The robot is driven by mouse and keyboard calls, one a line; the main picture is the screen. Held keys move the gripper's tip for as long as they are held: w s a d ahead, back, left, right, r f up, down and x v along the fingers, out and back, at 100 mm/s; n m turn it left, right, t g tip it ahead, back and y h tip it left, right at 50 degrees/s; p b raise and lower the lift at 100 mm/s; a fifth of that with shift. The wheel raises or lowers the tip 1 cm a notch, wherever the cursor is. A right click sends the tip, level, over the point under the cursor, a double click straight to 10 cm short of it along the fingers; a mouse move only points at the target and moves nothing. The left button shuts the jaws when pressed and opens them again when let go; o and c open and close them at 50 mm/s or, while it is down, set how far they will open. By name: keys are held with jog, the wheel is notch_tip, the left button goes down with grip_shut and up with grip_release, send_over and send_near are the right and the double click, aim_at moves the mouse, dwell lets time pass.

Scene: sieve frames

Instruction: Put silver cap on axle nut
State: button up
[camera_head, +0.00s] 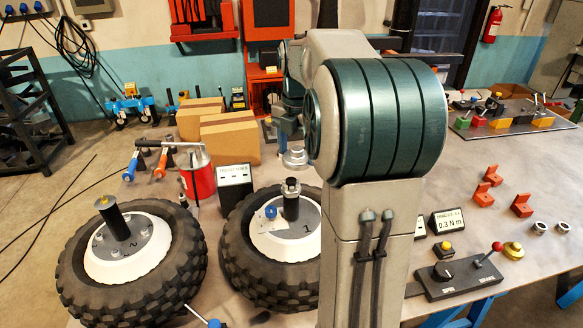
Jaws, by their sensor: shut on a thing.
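My gripper (290,142) shows partly, left of my large arm link, which hides part of it. It is shut on the silver cap (294,158), a round, stepped metal piece hanging below the fingers. The axle nut (291,184) sits on top of the upright dark axle at the middle of the right wheel (237,254), whose plate is marked 1. In the picture the cap is just above the nut, with a small gap between them. Their distance in depth cannot be told from this one view.
The left wheel (75,281) has a black axle (115,221) with a yellowish top. A red can (198,181), a dark display box (235,185) and cardboard boxes (231,138) stand behind. Orange brackets (521,206), silver rings (539,228) and a control box (455,279) lie right.

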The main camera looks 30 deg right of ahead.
aim_at(291, 183)
jog(key=shift+s+a+f, duration=0.1)
jog(key=shift+a+f, duration=0.15)
jog(key=shift+a, duration=0.2)
jog(key=shift+s+a+f, duration=0.1)
jog(key=shift+a+f, duration=0.15)
jog(key=shift+a, duration=0.2)
jog(key=shift+f, duration=0.3)
notch_tip(291, 183, down, 4)
jog(key=shift+r+p, duration=0.2)
jog(key=shift+p, duration=0.3)
jog(key=shift+f+b, duration=0.45)
jog(key=shift+f, duration=0.15)
jog(key=o, duration=1)
